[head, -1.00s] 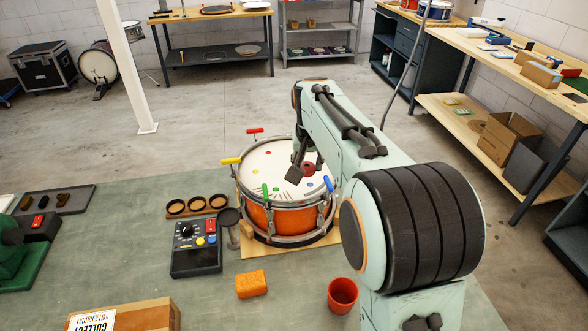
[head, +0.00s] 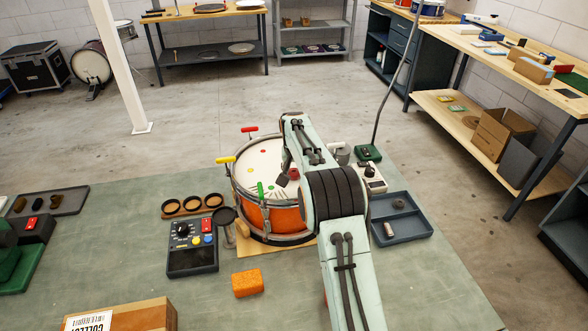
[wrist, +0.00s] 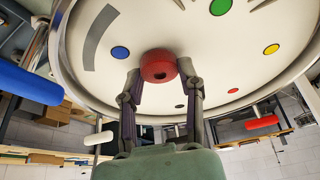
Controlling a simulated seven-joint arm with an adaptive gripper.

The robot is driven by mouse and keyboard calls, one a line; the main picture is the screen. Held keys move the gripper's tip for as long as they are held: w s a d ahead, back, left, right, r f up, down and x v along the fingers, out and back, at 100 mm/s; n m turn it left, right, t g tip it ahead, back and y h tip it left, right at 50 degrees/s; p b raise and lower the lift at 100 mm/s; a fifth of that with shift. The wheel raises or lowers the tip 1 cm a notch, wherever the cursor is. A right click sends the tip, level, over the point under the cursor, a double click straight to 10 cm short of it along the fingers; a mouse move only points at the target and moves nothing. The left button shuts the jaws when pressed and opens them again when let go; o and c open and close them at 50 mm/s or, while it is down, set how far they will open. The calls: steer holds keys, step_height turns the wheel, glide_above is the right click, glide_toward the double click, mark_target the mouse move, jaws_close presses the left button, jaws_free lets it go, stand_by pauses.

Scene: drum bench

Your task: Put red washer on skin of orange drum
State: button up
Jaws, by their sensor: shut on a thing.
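The orange drum (head: 285,219) stands on a wooden board on the bench, its white skin (head: 257,170) facing up with small coloured dots. My gripper (wrist: 162,80) is over the skin, its two fingers closed on the red washer (wrist: 158,64). The washer is a thick red ring with a dark hole, and it also shows in the head view (head: 294,173), partly hidden by my arm. It is within the rim, over the right part of the skin. I cannot tell whether it touches the skin.
A blue tray (head: 410,232) lies right of my arm.

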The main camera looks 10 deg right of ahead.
steer(key=shift+f, duration=0.1)
steer(key=o, duration=0.7)
steer(key=shift+c, duration=0.2)
steer(key=v, duration=1.2)
steer(key=s+a+r+n+g+y, duration=0.1)
steer(key=s, duration=1)
steer(key=s+a+r+n+g, duration=0.1)
steer(key=s+r, duration=0.1)
steer(key=s, duration=0.8)
steer(key=s+a+f+n+g, duration=0.1)
steer(key=s+f, duration=0.2)
steer(key=s, duration=0.7)
steer(key=s+a+f+g, duration=0.1)
steer(key=s+f, duration=0.2)
steer(key=s, duration=0.7)
steer(key=shift+f+n+g+y, duration=0.25)
steer(key=shift+n+g+y, duration=0.05)
steer(key=shift+n+y, duration=0.1)
